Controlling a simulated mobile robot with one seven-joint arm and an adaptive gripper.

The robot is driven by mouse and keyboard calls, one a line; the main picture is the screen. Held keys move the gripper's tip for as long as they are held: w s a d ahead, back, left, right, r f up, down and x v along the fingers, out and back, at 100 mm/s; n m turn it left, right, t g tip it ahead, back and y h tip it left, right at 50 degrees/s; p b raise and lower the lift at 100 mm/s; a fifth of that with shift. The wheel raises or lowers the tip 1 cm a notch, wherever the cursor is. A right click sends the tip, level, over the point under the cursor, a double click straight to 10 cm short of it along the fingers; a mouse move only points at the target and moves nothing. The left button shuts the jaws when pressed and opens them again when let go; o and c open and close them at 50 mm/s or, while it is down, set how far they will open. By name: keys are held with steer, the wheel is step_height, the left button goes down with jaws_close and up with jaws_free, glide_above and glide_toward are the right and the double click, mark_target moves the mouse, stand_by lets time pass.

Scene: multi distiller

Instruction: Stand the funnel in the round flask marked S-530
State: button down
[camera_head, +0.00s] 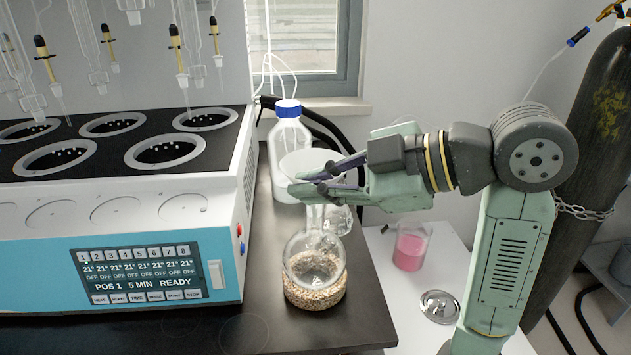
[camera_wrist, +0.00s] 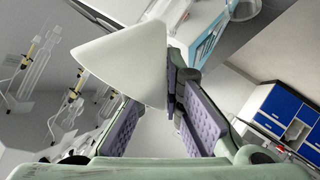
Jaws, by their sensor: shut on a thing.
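My gripper (camera_head: 314,179) is shut on a white funnel (camera_head: 303,161), which it holds wide end up. In the wrist view, the funnel (camera_wrist: 128,62) shows as a pale cone at the purple finger pads. A round flask (camera_head: 314,272) with tan grains in its bottom stands on the dark bench below the gripper. The funnel is above this flask's neck. I cannot tell whether its stem is inside the neck or in front of it. Another clear glass flask (camera_head: 338,217) stands just behind. No S-530 mark is readable on either.
A blue-capped bottle (camera_head: 289,135) stands behind the funnel. The distiller (camera_head: 110,240) with its lit panel fills the left. A beaker of pink liquid (camera_head: 411,247) and a small metal dish (camera_head: 439,306) are on the lower white table at right. The front bench is clear.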

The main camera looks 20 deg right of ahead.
steer(key=shift+f, duration=0.1)
steer(key=c, duration=1.7)
jaws_free()
steer(key=shift+o, duration=0.2)
steer(key=v, duration=1.2)
